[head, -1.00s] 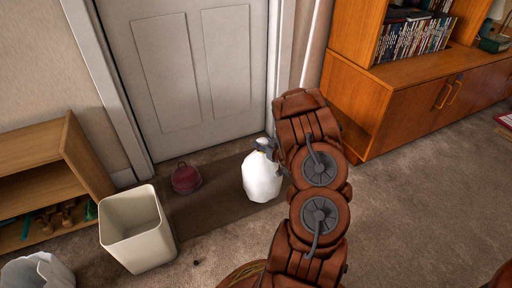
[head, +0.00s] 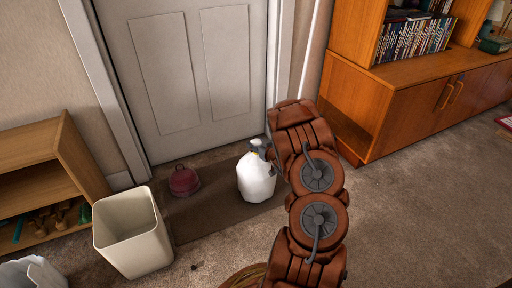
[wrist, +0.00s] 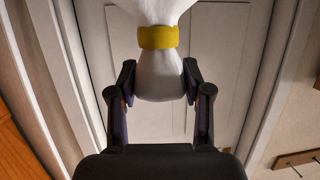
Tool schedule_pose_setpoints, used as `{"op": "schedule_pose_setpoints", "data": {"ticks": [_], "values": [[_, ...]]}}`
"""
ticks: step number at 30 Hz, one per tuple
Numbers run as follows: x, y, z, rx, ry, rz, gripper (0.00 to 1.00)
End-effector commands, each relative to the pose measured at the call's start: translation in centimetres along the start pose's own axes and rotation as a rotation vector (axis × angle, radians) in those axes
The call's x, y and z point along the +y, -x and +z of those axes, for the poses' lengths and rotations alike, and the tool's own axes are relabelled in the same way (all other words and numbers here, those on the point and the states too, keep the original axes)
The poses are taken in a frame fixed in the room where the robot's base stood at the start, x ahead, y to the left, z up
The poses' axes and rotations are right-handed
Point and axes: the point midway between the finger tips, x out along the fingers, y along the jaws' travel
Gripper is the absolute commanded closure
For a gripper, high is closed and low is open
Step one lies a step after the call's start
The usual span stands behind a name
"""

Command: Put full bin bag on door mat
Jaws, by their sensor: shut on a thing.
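The full bin bag (head: 256,178) is white and hangs upright from my gripper (head: 264,149), over the right part of the door mat. In the wrist view, the fingers of my gripper (wrist: 160,88) are shut on the bag's gathered white neck (wrist: 160,78), beside its yellow tie (wrist: 158,37). The door mat (head: 212,211) is a flat brown rectangle on the carpet in front of the white door. I cannot tell whether the bag's bottom touches the mat. The bag hides part of the mat.
A dark red item (head: 184,181) sits on the mat's left end. A cream open bin (head: 133,240) stands at the mat's front left. A wooden shelf (head: 60,165) is at the left, a wooden cabinet (head: 400,110) at the right. Carpet is clear at the lower right.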

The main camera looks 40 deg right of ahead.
Motion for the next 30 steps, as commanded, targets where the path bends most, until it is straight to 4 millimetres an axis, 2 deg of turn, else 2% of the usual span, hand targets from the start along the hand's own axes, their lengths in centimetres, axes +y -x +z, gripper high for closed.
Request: {"op": "schedule_pose_setpoints", "data": {"ticks": [10,11,17,18,30], "values": [[0.07,-0.05,-0.09,0.005,0.001,0.001,1.0],[0.05,-0.05,-0.04,0.004,0.002,0.0,0.49],[0.05,-0.03,-0.02,0.003,0.002,0.0,0.28],[0.04,-0.03,-0.01,0.002,0.002,0.0,0.26],[0.08,0.39,-0.26,0.001,0.001,0.001,0.26]]}}
